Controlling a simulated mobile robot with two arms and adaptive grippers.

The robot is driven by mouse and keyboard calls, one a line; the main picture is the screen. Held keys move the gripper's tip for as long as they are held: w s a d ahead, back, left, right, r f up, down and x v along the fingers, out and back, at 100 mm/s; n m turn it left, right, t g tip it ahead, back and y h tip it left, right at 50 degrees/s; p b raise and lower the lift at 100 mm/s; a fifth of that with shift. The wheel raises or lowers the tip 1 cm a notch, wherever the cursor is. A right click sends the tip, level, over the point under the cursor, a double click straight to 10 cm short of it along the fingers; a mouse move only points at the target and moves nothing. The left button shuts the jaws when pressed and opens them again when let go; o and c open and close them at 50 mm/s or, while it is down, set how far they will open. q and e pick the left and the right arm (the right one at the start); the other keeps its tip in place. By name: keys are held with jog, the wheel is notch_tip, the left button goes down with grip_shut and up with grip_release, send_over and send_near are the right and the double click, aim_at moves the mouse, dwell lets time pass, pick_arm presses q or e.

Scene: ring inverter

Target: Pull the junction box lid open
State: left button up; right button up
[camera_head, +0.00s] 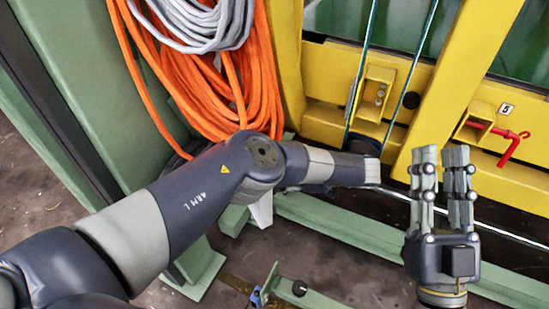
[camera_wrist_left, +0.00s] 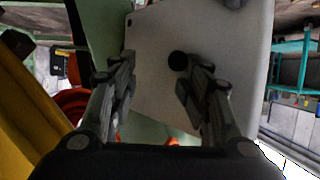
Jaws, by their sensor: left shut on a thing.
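The pale grey junction box lid (camera_wrist_left: 150,35) is a flat panel filling the middle of the left wrist view, with a dark round spot (camera_wrist_left: 178,60) on it. My left gripper (camera_wrist_left: 157,78) is in front of the panel. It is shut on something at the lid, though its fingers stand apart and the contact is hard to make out. In the head view my left arm hides this hand; a small white corner (camera_head: 262,211), perhaps the lid, shows under the arm. My right gripper (camera_head: 441,152) points up at the right, empty, with a gap between its fingers.
Orange hose coils (camera_head: 215,95) and a grey cable coil (camera_head: 205,25) hang on the green post (camera_head: 150,100). A yellow frame (camera_head: 450,75) with a red handle (camera_head: 512,142) stands at the back right. A green rail (camera_head: 335,232) crosses the floor.

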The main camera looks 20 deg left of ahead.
pick_arm(q)
notch_tip(320, 180, up, 9)
jog(key=shift+s+f, duration=0.15)
jog(key=shift+s, duration=0.1)
